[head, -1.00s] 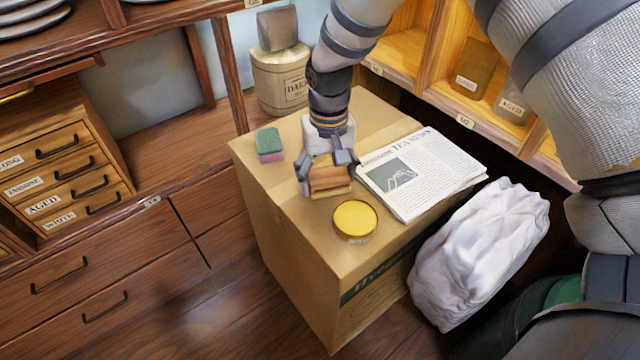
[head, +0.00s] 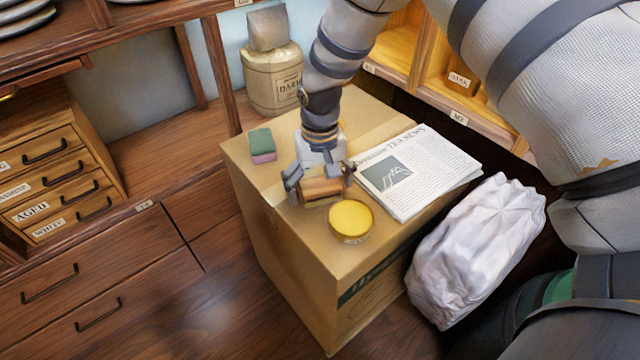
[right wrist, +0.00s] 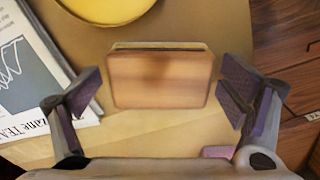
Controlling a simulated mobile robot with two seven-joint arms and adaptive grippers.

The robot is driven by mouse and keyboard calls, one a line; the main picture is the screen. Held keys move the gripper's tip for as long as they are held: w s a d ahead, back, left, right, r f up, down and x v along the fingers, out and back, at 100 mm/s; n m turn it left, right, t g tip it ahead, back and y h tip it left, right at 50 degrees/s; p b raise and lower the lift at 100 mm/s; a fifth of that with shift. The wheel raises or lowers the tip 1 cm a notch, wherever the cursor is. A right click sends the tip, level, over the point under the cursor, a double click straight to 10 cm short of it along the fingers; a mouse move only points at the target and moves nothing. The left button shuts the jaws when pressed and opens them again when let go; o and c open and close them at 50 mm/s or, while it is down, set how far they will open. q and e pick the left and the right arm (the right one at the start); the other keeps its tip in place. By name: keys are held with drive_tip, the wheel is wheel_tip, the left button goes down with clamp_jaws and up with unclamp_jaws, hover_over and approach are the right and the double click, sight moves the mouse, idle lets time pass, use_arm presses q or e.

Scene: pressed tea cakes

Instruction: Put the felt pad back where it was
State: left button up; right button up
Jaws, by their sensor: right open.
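A brown wood-backed block with a pale yellow edge, which looks like the felt pad (head: 322,190), lies on the cardboard box (head: 285,245). It sits beside the newspaper (head: 420,170) and just behind the round yellow tin (head: 351,219). My right gripper (head: 320,187) is over it, with its fingers spread on either side. In the right wrist view the felt pad (right wrist: 160,80) lies between the open fingers (right wrist: 162,92), with a gap on both sides. Its underside is hidden. My left gripper is in neither view.
A green and pink sponge (head: 262,145) lies near the box's back left corner. A crumpled white bag (head: 475,250) stands right of the box. A canister (head: 272,80) stands behind. The box top is clear left and front of the pad.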

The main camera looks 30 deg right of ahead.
sight(320, 184)
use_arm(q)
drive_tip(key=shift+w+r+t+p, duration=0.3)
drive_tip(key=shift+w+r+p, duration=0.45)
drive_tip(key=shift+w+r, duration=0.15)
use_arm(e)
wheel_tip(320, 184, up, 12)
drive_tip(key=shift+r, duration=0.15)
